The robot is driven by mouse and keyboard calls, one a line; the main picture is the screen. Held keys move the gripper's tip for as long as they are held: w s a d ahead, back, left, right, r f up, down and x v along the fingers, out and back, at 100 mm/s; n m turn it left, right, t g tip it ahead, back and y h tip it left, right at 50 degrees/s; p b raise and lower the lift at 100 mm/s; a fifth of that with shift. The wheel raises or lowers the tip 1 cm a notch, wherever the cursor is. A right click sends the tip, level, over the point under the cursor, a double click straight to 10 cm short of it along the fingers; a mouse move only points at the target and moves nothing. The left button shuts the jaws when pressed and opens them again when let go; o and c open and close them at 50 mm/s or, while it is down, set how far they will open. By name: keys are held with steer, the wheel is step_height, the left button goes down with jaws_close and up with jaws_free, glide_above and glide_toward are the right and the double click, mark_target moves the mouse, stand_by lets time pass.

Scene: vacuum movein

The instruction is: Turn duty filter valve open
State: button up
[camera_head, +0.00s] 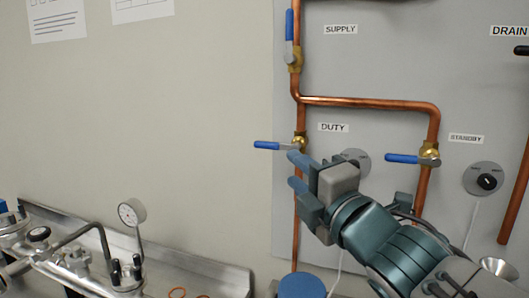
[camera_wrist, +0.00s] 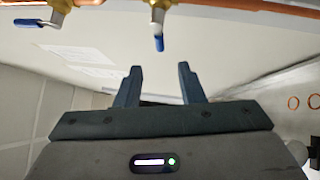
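The duty valve (camera_head: 300,142) is brass, on a copper pipe under the DUTY label (camera_head: 333,127). Its blue lever handle (camera_head: 266,145) points left, across the vertical pipe. My gripper (camera_head: 297,170) is just below and right of the handle in the head view, fingers pointing left. The fingers are open, with an empty gap between them, and they also show in the wrist view (camera_wrist: 160,69). A blue-tipped handle (camera_wrist: 158,42) hangs ahead of that gap in the wrist view; I cannot tell for certain which valve it belongs to. No contact is visible.
The supply valve's blue handle (camera_head: 289,28) lies along its pipe. The standby valve's blue handle (camera_head: 402,158) lies across its pipe. Round grey dials (camera_head: 484,179) are on the panel. A metal bench with a pressure gauge (camera_head: 132,212) stands lower left.

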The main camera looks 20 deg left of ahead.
mark_target(269, 147)
steer(key=p+x, duration=0.1)
steer(key=x, duration=1.2)
steer(key=shift+w+a, duration=0.25)
jaws_close()
